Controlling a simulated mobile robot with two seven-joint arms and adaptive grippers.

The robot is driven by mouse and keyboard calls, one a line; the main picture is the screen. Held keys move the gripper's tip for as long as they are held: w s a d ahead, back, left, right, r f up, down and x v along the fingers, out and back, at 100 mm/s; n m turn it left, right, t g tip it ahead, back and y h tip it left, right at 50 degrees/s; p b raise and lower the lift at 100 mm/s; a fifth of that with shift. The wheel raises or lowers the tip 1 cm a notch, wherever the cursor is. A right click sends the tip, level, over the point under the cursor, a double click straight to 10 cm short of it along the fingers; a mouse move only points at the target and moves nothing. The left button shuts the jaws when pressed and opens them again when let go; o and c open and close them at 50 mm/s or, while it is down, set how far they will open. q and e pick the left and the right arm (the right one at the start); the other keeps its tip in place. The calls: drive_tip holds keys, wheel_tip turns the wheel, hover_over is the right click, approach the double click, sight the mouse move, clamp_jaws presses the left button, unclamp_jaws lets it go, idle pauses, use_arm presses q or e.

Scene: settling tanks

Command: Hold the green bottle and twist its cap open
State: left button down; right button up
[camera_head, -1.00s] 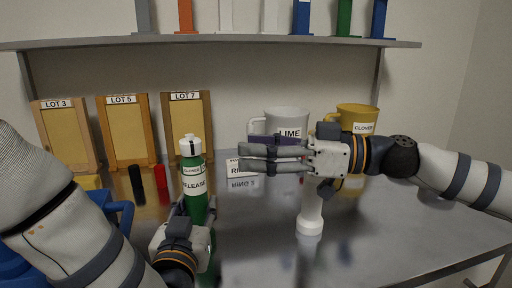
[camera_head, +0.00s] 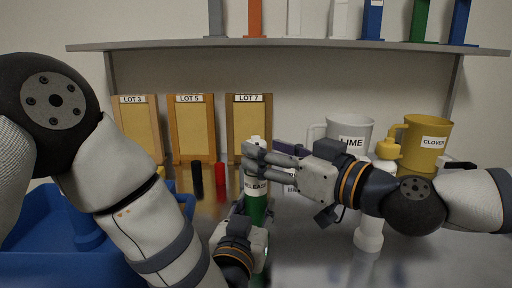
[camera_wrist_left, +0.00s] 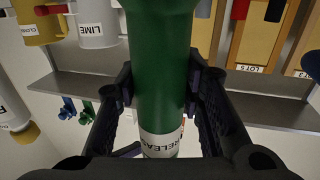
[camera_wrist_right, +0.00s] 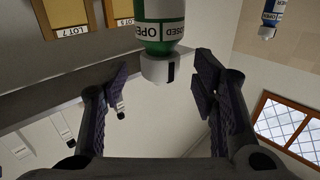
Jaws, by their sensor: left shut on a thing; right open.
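The green bottle (camera_head: 256,207) has a RELEASE label and a white cap (camera_head: 254,142). It stands upright in the head view. My left gripper (camera_head: 243,212) is shut on the bottle's body; the left wrist view shows green plastic (camera_wrist_left: 162,75) between both fingers. My right gripper (camera_head: 262,158) is open at cap height and partly covers the bottle's top. In the right wrist view the white cap (camera_wrist_right: 160,69) shows a dark mark and lies between the spread fingers (camera_wrist_right: 160,85), with gaps on both sides. Above it, a white band carries partly visible OPEN and CLOSED lettering.
A white bottle with a yellow top (camera_head: 370,228) stands behind my right arm. LIME (camera_head: 352,130) and CLOVER (camera_head: 425,130) mugs are at back right. Black (camera_head: 197,180) and red (camera_head: 220,174) cylinders stand left of the bottle. A blue bin (camera_head: 40,240) is at left.

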drive_tip(key=x, duration=0.3)
drive_tip(key=shift+w+a, duration=0.2)
drive_tip(key=c, duration=1.2)
drive_tip(key=shift+r+n+g+y, duration=0.1)
drive_tip(key=shift+n+g+y, duration=0.5)
drive_tip(key=shift+g, duration=0.1)
drive_tip(key=n+g+y, duration=0.2)
drive_tip(key=g, duration=0.1)
drive_tip(key=shift+a+n+g, duration=0.15)
drive_tip(key=shift+n+g, duration=0.25)
drive_tip(key=shift+n+y, duration=0.3)
drive_tip(key=shift+g, duration=0.4)
